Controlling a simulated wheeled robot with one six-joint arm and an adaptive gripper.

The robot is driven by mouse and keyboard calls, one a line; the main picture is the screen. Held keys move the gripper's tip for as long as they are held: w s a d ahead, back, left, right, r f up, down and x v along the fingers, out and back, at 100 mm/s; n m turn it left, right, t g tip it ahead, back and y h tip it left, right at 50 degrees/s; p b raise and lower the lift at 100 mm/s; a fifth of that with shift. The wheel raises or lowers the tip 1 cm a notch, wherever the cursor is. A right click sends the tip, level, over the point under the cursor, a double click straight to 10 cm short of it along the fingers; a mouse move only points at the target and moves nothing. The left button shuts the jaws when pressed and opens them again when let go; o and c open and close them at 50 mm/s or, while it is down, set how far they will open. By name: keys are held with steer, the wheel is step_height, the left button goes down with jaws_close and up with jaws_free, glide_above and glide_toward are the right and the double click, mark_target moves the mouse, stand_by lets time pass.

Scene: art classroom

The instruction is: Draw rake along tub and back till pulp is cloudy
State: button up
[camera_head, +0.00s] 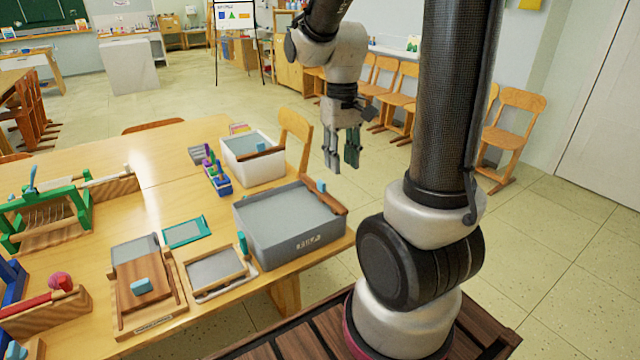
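My gripper (343,163) hangs pointing down in the air, above and behind the tub's right end in the picture. Its fingers are apart with nothing between them. It touches neither rake nor tub.
A white tub (254,172) with a dark bar stands behind the grey one. A teal frame (185,232), a wooden framed screen (215,272), and a wooden board with a blue block (150,300) lie left of it.

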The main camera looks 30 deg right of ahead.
glide_above(321, 181)
steer(key=s, duration=0.5)
step_height(321, 181, down, 7)
steer(key=shift+n+t, duration=0.3)
steer(key=shift+n, duration=0.2)
steer(key=w, duration=0.4)
steer(key=shift+w+r, duration=0.1)
steer(key=shift+w, duration=0.3)
step_height(321, 181, down, 8)
steer(key=shift+r, duration=0.15)
jaws_close()
